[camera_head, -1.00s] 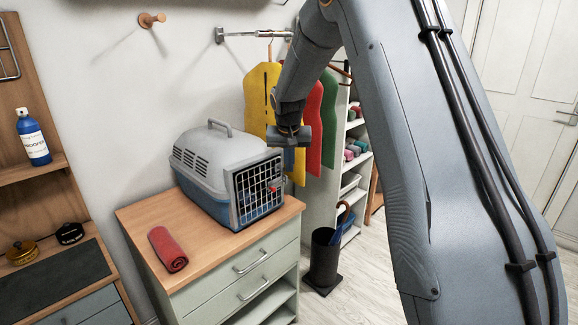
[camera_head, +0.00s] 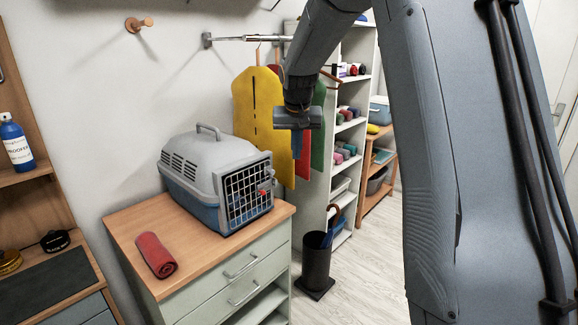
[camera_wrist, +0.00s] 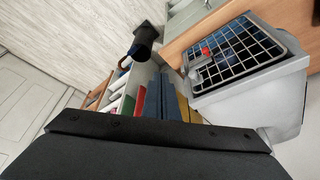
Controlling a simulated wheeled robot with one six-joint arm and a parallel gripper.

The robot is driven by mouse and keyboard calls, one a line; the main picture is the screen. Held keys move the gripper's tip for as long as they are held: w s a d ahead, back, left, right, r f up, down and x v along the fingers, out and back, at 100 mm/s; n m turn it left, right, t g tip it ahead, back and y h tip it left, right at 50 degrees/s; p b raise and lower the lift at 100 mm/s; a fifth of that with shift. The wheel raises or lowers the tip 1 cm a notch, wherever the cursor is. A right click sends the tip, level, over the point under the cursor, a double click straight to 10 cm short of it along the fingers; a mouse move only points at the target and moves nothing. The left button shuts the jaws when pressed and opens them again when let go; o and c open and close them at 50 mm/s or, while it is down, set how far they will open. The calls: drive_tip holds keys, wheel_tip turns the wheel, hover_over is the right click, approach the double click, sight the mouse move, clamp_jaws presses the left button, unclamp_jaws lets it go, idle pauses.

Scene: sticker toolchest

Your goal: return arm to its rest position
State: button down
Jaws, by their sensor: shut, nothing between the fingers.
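My arm (camera_head: 432,160) fills the right of the head view, folded up and bent over toward the hanging coats. My gripper (camera_head: 298,118) hangs in front of the yellow and red coats, up and to the right of the pet carrier, apart from it. It is shut and holds nothing.
A grey and blue pet carrier (camera_head: 215,160) and a rolled red towel (camera_head: 156,254) sit on the green drawer chest (camera_head: 225,270). Coats (camera_head: 258,110) hang on a wall rail. White shelves (camera_head: 350,115) and a black umbrella stand (camera_head: 316,262) are behind. The floor (camera_head: 365,275) between is clear.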

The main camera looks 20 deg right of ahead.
drive_tip(key=s+a+f+n+g, duration=0.1)
drive_tip(key=s+f, duration=0.3)
drive_tip(key=s, duration=0.7)
drive_tip(key=s+a+f+n+g, duration=0.1)
drive_tip(key=s+a+f, duration=0.3)
drive_tip(key=s, duration=0.7)
drive_tip(key=s+a+f+n+g+y, duration=0.1)
drive_tip(key=s+a+f, duration=0.2)
drive_tip(key=s, duration=0.9)
wheel_tip(320, 180, down, 3)
drive_tip(key=shift+r+n, duration=0.1)
drive_tip(key=shift+n, duration=0.2)
drive_tip(key=shift+d, duration=0.1)
